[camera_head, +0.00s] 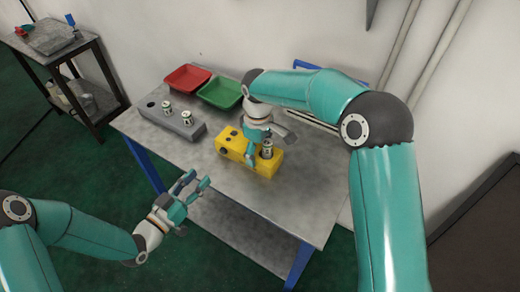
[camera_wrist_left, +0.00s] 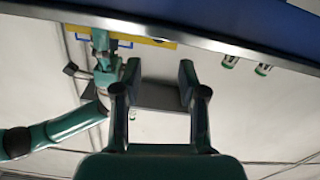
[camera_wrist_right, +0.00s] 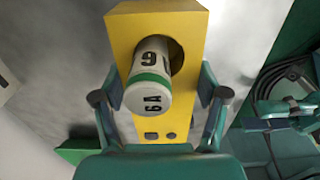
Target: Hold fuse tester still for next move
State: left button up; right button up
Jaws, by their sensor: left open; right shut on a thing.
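The fuse tester is a yellow block (camera_head: 233,151) on the grey table. It fills the middle of the right wrist view (camera_wrist_right: 152,20), and part of it shows at the top of the left wrist view (camera_wrist_left: 150,42). A white fuse (camera_head: 267,149) with a green band stands in the round hole of the tester; its end reads "6A" in the right wrist view (camera_wrist_right: 150,95). My right gripper (camera_head: 258,152) is shut on the tester, one finger on each side of it. My left gripper (camera_head: 204,183) is open and empty, off the table's front edge.
A grey holder (camera_head: 155,112) with two fuses (camera_head: 167,107) (camera_head: 187,118) stands left of the tester. A red tray (camera_head: 187,78) and a green tray (camera_head: 220,94) sit behind. The table's front right part (camera_head: 290,205) is clear. A side cart (camera_head: 65,50) stands far left.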

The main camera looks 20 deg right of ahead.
pick_arm(q)
jog(key=shift+c, duration=0.2)
grip_shut()
dwell(1.1)
